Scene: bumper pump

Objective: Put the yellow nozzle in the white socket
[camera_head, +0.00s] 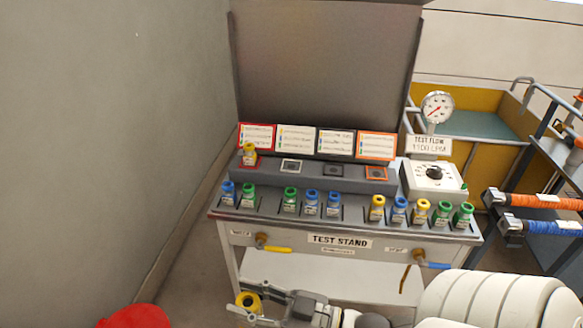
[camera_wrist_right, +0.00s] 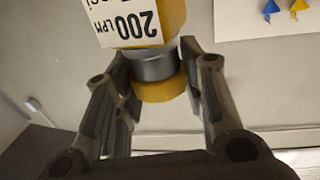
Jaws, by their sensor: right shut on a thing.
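The white socket (camera_head: 291,166) is an empty square white-rimmed socket on the raised shelf of the test stand, below a white-bordered card. My right gripper (camera_head: 258,303) is low in front of the stand, shut on a yellow nozzle (camera_head: 248,300). In the right wrist view this nozzle (camera_wrist_right: 160,88) sits between the two fingers (camera_wrist_right: 160,75), with a grey metal band and a white label reading 200 LPM. It is well below and apart from the socket. Another yellow nozzle (camera_head: 249,153) stands in the red socket. My left gripper is not in view.
Several green, blue and yellow nozzles (camera_head: 312,204) stand in the front row. An empty dark socket (camera_head: 333,170) and an orange socket (camera_head: 375,173) are to the right. A gauge box (camera_head: 434,186) and hose rack (camera_head: 540,202) stand right. A red object (camera_head: 140,318) is at lower left.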

